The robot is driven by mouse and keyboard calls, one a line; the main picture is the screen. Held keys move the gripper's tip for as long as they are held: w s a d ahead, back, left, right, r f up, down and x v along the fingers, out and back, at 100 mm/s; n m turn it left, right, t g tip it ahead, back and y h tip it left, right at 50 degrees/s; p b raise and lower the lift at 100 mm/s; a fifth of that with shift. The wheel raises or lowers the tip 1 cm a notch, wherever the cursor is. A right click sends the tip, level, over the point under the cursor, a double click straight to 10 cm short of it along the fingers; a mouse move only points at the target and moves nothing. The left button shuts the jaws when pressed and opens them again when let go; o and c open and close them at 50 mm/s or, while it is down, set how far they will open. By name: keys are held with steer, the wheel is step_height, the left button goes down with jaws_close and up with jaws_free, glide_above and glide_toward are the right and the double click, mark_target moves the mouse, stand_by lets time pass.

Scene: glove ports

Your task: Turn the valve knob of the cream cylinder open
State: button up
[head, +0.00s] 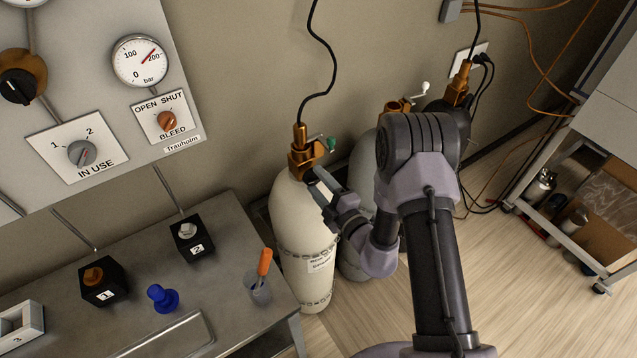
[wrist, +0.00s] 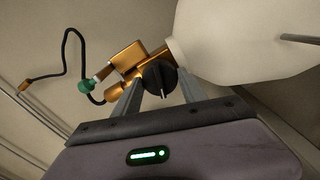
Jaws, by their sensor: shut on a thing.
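The cream cylinder (head: 302,230) stands upright beside the bench, with a brass valve (head: 303,157) on top. In the wrist view the cylinder (wrist: 235,35) lies at the upper right and its brass valve (wrist: 122,60) at the centre. The black valve knob (wrist: 160,77), with a pale pointer line, sits between my gripper's two fingers (wrist: 158,95). My gripper is shut on the knob. In the head view my gripper (head: 318,188) reaches the valve from the right, and the knob is mostly hidden there.
A grey cylinder (head: 362,170) with a brass valve stands behind my arm. A green fitting (head: 331,144) and a black hose (head: 331,65) are at the cream cylinder's valve. The bench (head: 225,225) at left holds a cup (head: 259,290) with an orange-handled tool. A cart (head: 575,200) stands at right.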

steer(key=n+b, duration=0.1)
steer(key=n, duration=0.4)
steer(key=shift+n, duration=0.3)
steer(key=n+b, duration=0.2)
steer(key=n, duration=0.3)
steer(key=shift+f, duration=0.1)
steer(key=n+b, duration=0.2)
steer(key=n, duration=0.3)
steer(key=shift+n, duration=0.4)
steer(key=shift+n+b, duration=1.45)
steer(key=shift+n, duration=0.75)
steer(key=o, duration=1.4)
steer(key=shift+c, duration=0.2)
